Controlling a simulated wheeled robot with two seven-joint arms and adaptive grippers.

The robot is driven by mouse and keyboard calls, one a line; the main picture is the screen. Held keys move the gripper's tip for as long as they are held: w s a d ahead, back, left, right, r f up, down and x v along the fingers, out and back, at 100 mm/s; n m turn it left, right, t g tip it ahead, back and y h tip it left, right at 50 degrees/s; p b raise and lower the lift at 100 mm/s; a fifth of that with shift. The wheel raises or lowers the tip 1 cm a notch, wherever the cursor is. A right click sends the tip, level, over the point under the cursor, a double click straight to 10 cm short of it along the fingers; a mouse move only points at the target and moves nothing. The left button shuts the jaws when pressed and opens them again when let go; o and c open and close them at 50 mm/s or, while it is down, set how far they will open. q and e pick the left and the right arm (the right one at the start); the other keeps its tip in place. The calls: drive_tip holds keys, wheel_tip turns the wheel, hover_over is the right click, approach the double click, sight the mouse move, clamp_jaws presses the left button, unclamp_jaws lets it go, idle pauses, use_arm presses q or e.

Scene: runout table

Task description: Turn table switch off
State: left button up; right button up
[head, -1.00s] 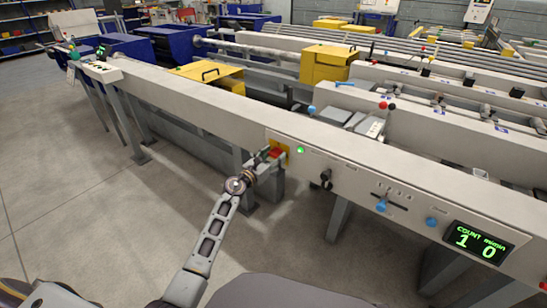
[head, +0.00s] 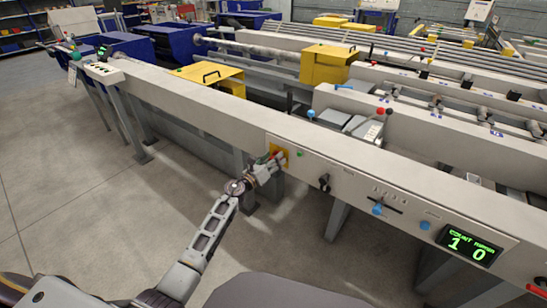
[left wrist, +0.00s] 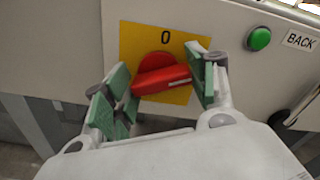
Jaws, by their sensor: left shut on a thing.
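The table switch is a red rotary handle (left wrist: 162,80) on a yellow plate (left wrist: 140,38) with a "0" printed above it. In the left wrist view the handle lies roughly across the plate, its right end slightly higher. My left gripper (left wrist: 164,72) has its green-padded fingers on either side of the handle, shut on its two ends. In the head view the left gripper (head: 273,158) is at the yellow plate on the front panel and covers part of the handle. A green lamp (head: 300,155) right of the plate looks dim. My right gripper is not in view.
The long grey table beam (head: 190,110) runs across the view. Right of the switch are a black knob (head: 324,182), blue knobs (head: 378,209) and a display (head: 470,245) reading "1 0". The floor (head: 90,205) at the left is clear.

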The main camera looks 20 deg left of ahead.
use_arm(q)
drive_tip(key=shift+a+f+n+p, duration=0.15)
drive_tip(key=shift+n+p, duration=1.3)
drive_tip(key=shift+n, duration=1.75)
drive_tip(key=shift+a+f+n+p, duration=0.1)
drive_tip(key=shift+n+p, duration=1.3)
drive_tip(key=shift+n, duration=1.8)
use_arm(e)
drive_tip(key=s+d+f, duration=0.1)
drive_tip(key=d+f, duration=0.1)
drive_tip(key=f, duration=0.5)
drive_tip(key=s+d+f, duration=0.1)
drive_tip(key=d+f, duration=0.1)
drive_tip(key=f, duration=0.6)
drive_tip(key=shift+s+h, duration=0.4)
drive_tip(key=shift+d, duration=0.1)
use_arm(q)
drive_tip(key=o, duration=1)
drive_tip(key=shift+r, duration=0.1)
